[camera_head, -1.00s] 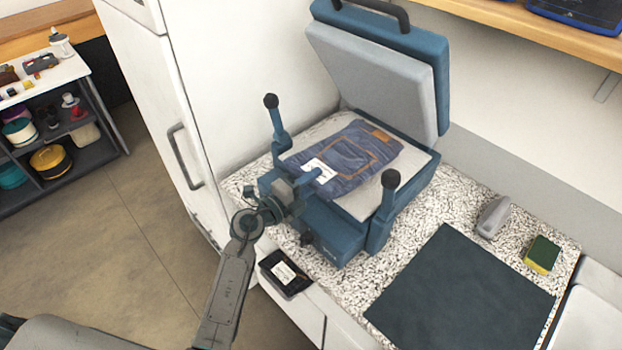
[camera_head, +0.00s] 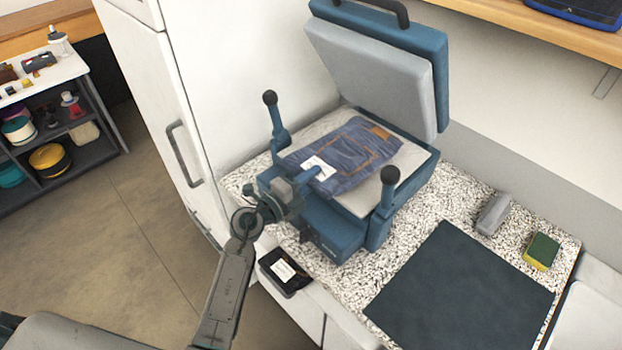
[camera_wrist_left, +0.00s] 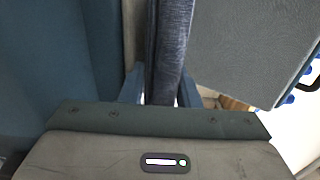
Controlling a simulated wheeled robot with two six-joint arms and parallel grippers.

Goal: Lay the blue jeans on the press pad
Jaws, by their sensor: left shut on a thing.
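The folded blue jeans (camera_head: 350,155) lie over the light grey press pad (camera_head: 405,160) of the blue heat press, with a brown patch at the far end and a white tag near my gripper. My left gripper (camera_head: 312,175) is at the near left edge of the jeans and shut on them. In the left wrist view the denim (camera_wrist_left: 172,50) stands as a narrow strip between the fingers (camera_wrist_left: 160,88). The right gripper is in neither view.
The press lid (camera_head: 375,70) stands raised behind the pad. Two black-knobbed levers (camera_head: 389,178) flank the pad's front. A dark mat (camera_head: 460,290), a grey tool (camera_head: 493,214) and a sponge (camera_head: 541,251) lie on the speckled counter to the right. A black box (camera_head: 284,271) is at the front edge.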

